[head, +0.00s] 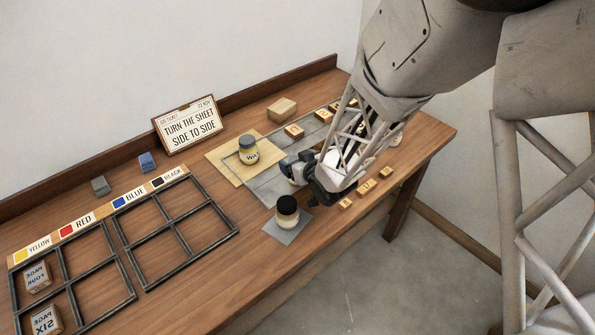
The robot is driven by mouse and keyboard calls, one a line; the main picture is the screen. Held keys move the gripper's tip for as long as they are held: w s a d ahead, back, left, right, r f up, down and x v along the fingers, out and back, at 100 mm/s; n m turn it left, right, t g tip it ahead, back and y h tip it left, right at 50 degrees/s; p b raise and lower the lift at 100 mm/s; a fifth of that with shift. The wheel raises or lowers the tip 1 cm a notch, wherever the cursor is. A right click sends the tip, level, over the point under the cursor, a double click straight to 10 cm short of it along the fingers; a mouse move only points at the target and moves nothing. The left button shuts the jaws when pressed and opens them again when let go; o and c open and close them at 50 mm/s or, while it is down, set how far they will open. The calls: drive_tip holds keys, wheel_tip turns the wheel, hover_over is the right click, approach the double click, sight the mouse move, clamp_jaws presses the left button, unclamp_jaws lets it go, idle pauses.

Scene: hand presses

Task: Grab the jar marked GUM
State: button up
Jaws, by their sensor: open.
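No label reading GUM is legible in the head view. A jar with a grey-blue lid and a yellowish body (249,152) stands upright on a pale wooden board (222,161); its label seems to read "Wax". A second jar with a black lid (287,211) stands upright on a grey square plate (288,232) near the table's front edge; I cannot read any label on it.
A sign (188,125) reading "Turn the sheet side to side" leans at the back. Black-framed compartments (176,231) with colour labels fill the left. Small lettered blocks (366,187) lie near the right front edge. A wooden block (282,109) sits at the back.

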drive_tip(key=c, duration=1.1)
drive_tip(key=shift+c, duration=0.2)
drive_tip(key=shift+r, duration=0.15)
drive_tip(key=shift+r, duration=4.9)
